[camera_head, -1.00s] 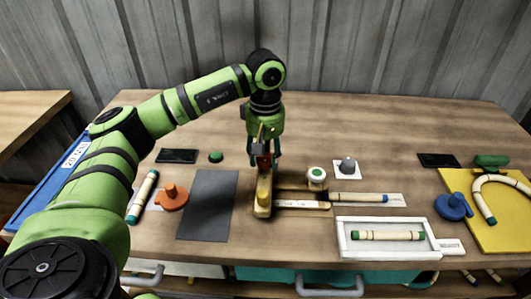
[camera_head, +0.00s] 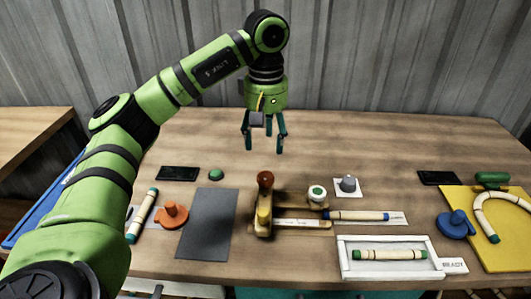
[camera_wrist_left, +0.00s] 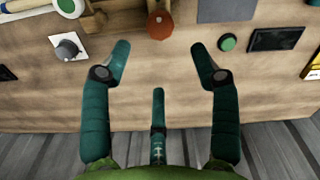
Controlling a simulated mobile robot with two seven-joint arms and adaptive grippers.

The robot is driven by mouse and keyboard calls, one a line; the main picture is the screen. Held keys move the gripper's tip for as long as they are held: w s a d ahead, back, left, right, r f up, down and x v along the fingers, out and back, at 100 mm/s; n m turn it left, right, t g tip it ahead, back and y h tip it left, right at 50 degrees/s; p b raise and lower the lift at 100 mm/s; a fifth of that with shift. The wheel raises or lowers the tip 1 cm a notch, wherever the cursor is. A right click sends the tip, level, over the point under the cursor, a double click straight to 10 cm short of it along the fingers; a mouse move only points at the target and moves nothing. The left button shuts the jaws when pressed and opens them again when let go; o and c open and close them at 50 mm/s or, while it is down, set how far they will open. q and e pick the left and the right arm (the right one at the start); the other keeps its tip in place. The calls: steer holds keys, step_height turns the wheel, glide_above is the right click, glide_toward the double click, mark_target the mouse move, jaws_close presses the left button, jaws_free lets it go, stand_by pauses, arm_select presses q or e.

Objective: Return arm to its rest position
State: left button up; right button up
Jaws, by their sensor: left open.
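My left arm comes in from the left in the head view, and its gripper (camera_head: 265,143) hangs above the table, open and empty. Its teal fingers are spread with nothing between them, as the left wrist view (camera_wrist_left: 160,60) also shows. Below it stands a wooden bending jig (camera_head: 290,226) with a reddish-brown knob (camera_head: 265,178) on top. The gripper is apart from the knob, above and behind it. The knob also shows in the left wrist view (camera_wrist_left: 160,24), beyond the fingertips. My right gripper is in neither view.
A rattan piece (camera_head: 358,216) lies beside the jig. A white tray (camera_head: 434,262) holds another. A grey mat (camera_head: 207,225), an orange clamp (camera_head: 172,215), a blue clamp (camera_head: 454,225) and a yellow board (camera_head: 510,255) surround it. The table's back strip (camera_head: 370,130) is clear.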

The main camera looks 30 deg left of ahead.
arm_select(q)
steer(key=shift+a+r, duration=0.1)
steer(key=shift+r, duration=0.6)
